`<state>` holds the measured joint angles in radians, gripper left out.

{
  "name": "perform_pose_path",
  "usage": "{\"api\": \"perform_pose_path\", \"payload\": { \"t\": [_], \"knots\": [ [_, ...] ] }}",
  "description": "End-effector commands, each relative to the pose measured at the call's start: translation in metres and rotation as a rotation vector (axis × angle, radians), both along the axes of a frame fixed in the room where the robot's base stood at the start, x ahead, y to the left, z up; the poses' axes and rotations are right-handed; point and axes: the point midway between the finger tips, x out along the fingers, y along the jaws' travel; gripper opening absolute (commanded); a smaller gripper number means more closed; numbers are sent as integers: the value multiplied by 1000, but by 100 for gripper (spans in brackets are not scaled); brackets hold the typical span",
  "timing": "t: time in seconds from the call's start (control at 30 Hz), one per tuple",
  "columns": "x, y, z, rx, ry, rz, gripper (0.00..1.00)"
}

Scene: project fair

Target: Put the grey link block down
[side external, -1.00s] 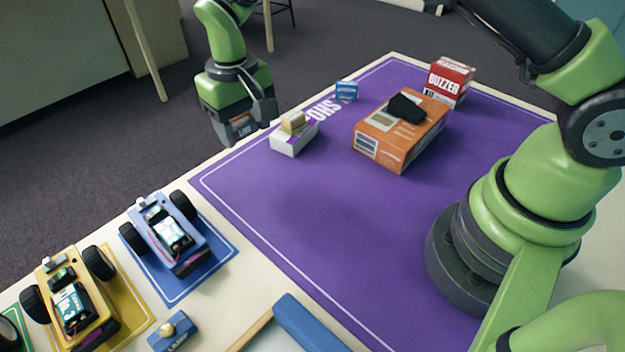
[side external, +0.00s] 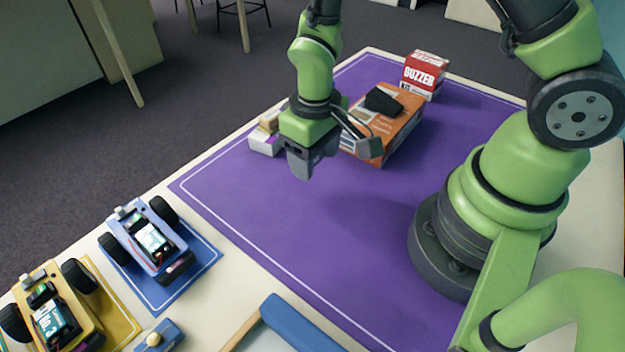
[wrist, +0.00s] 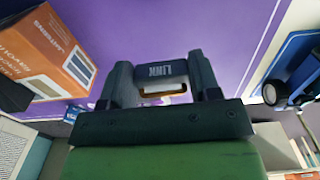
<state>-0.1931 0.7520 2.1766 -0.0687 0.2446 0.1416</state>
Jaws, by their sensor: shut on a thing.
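The grey link block (wrist: 163,72), lettered LINK, is between the two fingers of my gripper (wrist: 160,84) in the wrist view. My gripper is shut on it. In the side view my gripper (side external: 307,168) hangs over the left part of the purple mat (side external: 330,230), in front of the orange box. The block is hard to tell from the dark fingers there. It is held above the mat, with purple surface around it in the wrist view.
An orange box (side external: 404,140) bears a black object (side external: 383,101), with a red buzzer box (side external: 426,72) behind. A white box (side external: 262,143) stands left of my gripper, partly hidden. A blue car (side external: 150,240) and yellow car (side external: 50,310) stand at left. The mat's front is clear.

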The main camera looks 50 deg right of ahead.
Motion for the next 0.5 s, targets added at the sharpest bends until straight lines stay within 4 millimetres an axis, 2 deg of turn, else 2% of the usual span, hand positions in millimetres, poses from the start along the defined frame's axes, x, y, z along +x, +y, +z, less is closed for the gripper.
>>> {"api": "perform_pose_path", "payload": {
  "t": [0.03, 0.2, 0.4, 0.5],
  "knots": [
    [-1, 0, -8, -1, 4, 1, 33],
    [0, 0, -22, 0, 2, -1, 33],
    [-1, 0, -50, -1, 4, 0, 33],
    [0, 0, -58, 0, 2, 0, 33]
  ]
}}
